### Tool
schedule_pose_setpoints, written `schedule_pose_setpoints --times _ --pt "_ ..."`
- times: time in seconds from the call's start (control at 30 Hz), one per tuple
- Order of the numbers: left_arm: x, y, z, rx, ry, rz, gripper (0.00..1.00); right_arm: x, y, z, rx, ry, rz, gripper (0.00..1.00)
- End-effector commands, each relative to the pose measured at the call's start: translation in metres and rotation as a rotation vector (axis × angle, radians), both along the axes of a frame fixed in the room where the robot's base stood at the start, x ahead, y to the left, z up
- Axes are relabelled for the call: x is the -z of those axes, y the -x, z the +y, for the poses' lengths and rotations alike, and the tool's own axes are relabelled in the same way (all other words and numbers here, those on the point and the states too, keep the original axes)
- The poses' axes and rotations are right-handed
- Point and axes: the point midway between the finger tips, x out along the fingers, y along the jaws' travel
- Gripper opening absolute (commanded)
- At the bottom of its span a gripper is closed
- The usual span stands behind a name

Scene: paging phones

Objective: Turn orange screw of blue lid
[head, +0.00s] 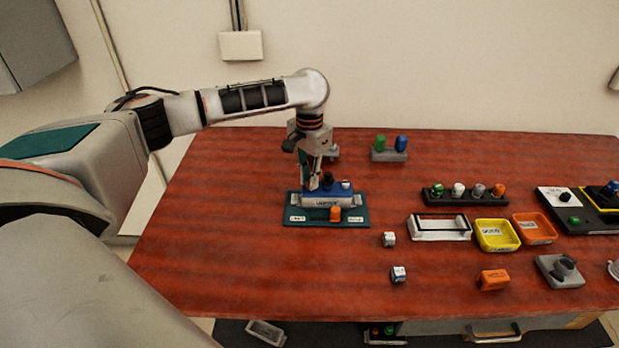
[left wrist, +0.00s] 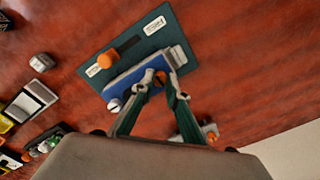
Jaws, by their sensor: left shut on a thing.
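The blue lid (head: 345,190) sits on a pale box on the teal base plate (head: 312,224). In the left wrist view the blue lid (left wrist: 128,80) lies under my fingertips. My left gripper (head: 315,184) reaches down to the lid's left part. In the left wrist view the two fingers of my left gripper (left wrist: 160,88) are closed around the orange screw (left wrist: 160,76), which is partly hidden by them. The screw is hard to make out in the head view. My right gripper is not in view.
An orange slider knob (head: 335,214) stands on the base plate in front of the box. Small white-grey cubes (head: 389,239) lie to the right. Yellow (head: 497,248) and orange (head: 548,239) trays stand further right. A grey block with green and blue knobs (head: 389,155) is behind.

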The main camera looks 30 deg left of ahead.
Motion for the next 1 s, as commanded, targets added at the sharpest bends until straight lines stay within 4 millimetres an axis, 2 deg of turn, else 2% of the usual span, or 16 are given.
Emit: schedule_pose_setpoints --times 0.27,0.3,0.33,0.77,0.87,1.0 --pt "0.0 0.0 0.0 0.0 -0.001 -0.001 0.0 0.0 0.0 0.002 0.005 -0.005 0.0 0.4" --pt "0.0 0.0 0.0 0.001 -0.001 -0.001 0.24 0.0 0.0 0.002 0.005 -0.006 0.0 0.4" --pt "0.0 0.0 0.0 0.001 -0.001 -0.001 0.31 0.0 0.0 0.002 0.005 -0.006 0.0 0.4" --pt "-0.006 0.0 0.0 0.001 -0.001 -0.001 0.31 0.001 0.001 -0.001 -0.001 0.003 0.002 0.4" --pt "-0.018 -0.001 0.0 0.002 0.0 -0.004 0.31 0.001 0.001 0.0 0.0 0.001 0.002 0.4" --pt "-0.045 -0.001 0.0 0.003 -0.001 -0.005 0.31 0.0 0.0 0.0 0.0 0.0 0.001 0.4"
